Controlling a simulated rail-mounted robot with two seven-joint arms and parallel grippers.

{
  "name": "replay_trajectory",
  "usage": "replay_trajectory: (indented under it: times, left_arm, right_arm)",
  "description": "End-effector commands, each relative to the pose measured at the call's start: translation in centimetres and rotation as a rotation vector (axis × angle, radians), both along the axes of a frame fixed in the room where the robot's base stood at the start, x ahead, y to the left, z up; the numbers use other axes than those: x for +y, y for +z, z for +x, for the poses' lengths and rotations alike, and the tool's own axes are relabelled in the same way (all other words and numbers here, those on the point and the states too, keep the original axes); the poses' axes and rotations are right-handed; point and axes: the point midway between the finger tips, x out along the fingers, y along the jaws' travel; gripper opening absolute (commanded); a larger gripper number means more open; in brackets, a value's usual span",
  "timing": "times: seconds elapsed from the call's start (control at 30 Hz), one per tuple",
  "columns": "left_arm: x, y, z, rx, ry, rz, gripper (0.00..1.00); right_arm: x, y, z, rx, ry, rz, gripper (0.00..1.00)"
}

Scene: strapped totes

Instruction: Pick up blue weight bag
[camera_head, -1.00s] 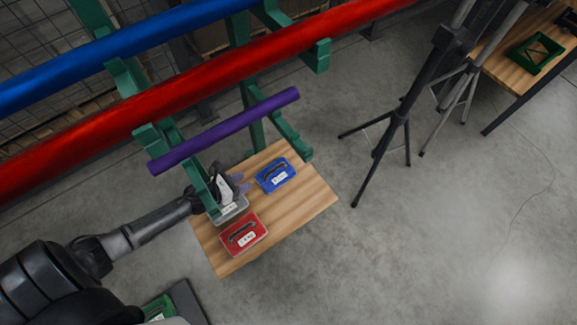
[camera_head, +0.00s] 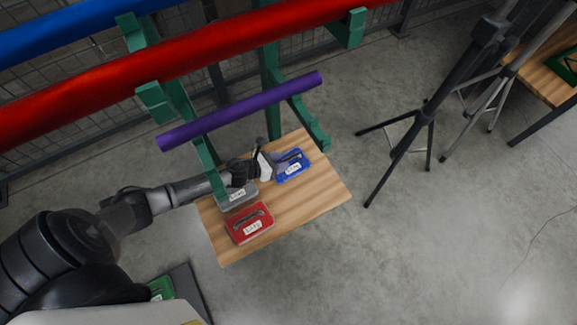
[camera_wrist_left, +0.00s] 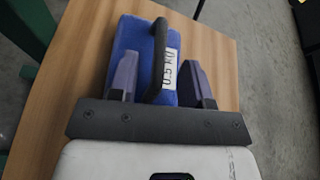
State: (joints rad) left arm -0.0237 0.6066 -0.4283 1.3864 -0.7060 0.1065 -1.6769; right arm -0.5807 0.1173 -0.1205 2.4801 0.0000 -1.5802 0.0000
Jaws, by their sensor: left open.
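The blue weight bag (camera_head: 291,165) lies on the wooden table at its far right part, with a dark handle and a white label. In the left wrist view the bag (camera_wrist_left: 130,38) shows with its handle standing between my fingers. My left gripper (camera_head: 284,161) is open at the near left side of the bag. In the left wrist view its two purple-grey fingers (camera_wrist_left: 160,78) stand apart on either side of the handle, over the bag. Whether they touch the bag cannot be told. My right gripper is not in view.
A red bag (camera_head: 250,223) and a grey bag (camera_head: 237,195) lie on the wooden table (camera_head: 310,205). A tripod (camera_head: 400,150) stands to the right.

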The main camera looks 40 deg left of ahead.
Motion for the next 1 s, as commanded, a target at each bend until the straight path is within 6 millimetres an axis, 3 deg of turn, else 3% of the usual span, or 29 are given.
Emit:
replay_trajectory:
  times: [0.03, 0.2, 0.57, 1.0]
  left_arm:
    - [-0.2, -0.7, 0.8, -0.003, 0.000, 0.001, 0.44]
    - [-0.8, -1.2, 2.3, -0.001, 0.000, 0.000, 0.44]
    - [-1.0, -1.3, 2.8, 0.000, 0.000, 0.000, 0.44]
    - [-1.0, -1.3, 2.8, 0.000, 0.000, 0.000, 0.03]
  right_arm:
    - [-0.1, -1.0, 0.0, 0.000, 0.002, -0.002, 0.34]
    - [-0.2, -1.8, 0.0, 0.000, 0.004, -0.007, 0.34]
    - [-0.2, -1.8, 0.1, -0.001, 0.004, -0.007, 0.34]
    - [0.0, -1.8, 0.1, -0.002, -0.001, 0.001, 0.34]
